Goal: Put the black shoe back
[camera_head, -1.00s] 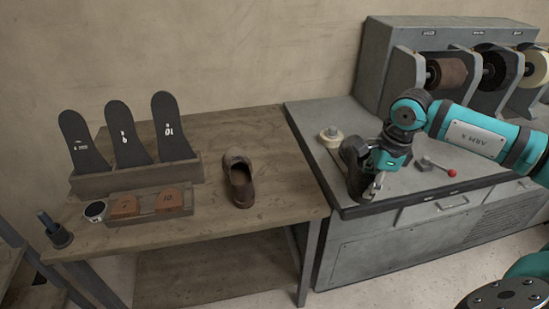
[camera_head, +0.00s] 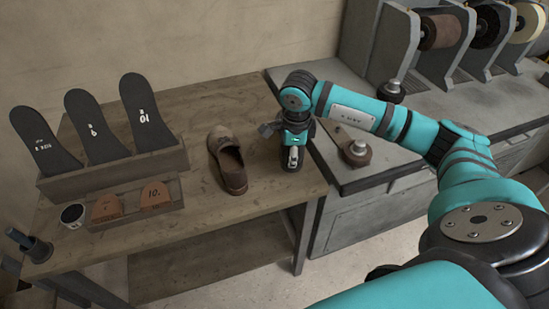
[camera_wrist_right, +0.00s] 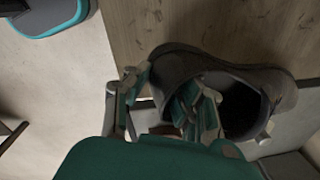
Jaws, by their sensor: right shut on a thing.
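The black shoe (camera_wrist_right: 170,62) is dark grey-black and shows its opening in the right wrist view. My right gripper (camera_wrist_right: 162,105) is shut on the shoe's wall beside the opening, with one finger at the opening and one outside. In the head view my right gripper (camera_head: 292,155) is over the right end of the wooden table, and the black shoe is largely hidden by it. I cannot tell whether the shoe touches the tabletop. A brown shoe (camera_head: 228,162) stands on the table, just left of the gripper and apart from it. My left gripper is not in view.
A wooden rack (camera_head: 110,172) with several black sole templates stands at the table's left, with orange-brown blocks (camera_head: 155,194) in front. A dark holder (camera_head: 38,250) is at the left corner.

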